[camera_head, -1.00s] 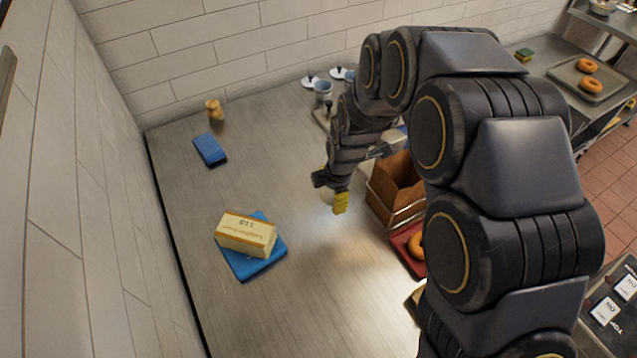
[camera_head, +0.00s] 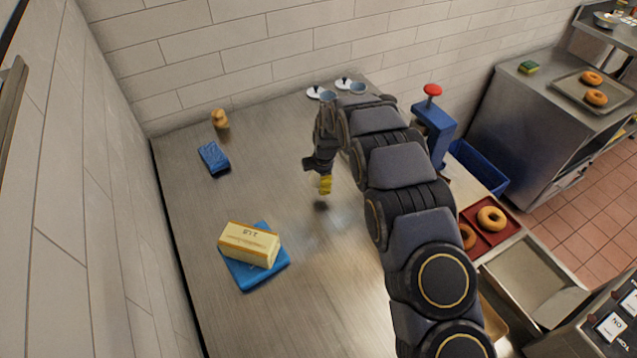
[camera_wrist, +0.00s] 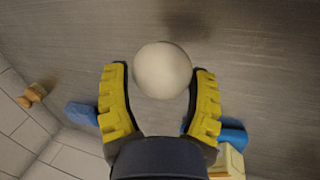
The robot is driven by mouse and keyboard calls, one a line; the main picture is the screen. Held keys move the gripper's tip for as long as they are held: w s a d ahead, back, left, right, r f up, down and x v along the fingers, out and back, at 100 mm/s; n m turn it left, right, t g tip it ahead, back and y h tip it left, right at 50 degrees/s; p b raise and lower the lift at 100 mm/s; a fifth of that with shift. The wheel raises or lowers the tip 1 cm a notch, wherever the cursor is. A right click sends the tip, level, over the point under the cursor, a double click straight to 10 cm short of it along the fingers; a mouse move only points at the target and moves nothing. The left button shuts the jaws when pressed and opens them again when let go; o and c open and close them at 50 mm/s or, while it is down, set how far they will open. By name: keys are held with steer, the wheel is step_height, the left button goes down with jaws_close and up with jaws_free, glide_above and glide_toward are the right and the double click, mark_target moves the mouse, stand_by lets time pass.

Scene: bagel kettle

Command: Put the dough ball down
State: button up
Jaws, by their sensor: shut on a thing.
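A pale, round dough ball (camera_wrist: 162,70) sits between the yellow fingertips of my gripper (camera_wrist: 160,80) in the wrist view. My gripper is shut on it. In the head view my gripper (camera_head: 325,185) points down above the steel table (camera_head: 330,265), with a small dark shadow on the table below it. The ball cannot be made out in the head view. The gap between the ball and the table is hard to judge.
A yellow block labelled RYE (camera_head: 249,244) lies on a blue board (camera_head: 258,272). A blue block (camera_head: 213,158) and a small tan figure-like item (camera_head: 220,121) stand at the back left. A red tray (camera_head: 478,222) with bagels is at the right. The table's middle is clear.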

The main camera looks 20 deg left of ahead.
mark_target(318, 184)
steer(key=shift+w+a+f, duration=0.3)
steer(key=shift+w+f, duration=0.35)
steer(key=shift+f, duration=1.65)
steer(key=o, duration=1.1)
steer(key=shift+f, duration=0.1)
steer(key=shift+c, duration=0.2)
steer(key=v, duration=1.1)
steer(key=shift+r, duration=0.3)
steer(key=shift+s+d+r, duration=0.1)
steer(key=shift+s+r, duration=0.05)
steer(key=shift+r, duration=0.15)
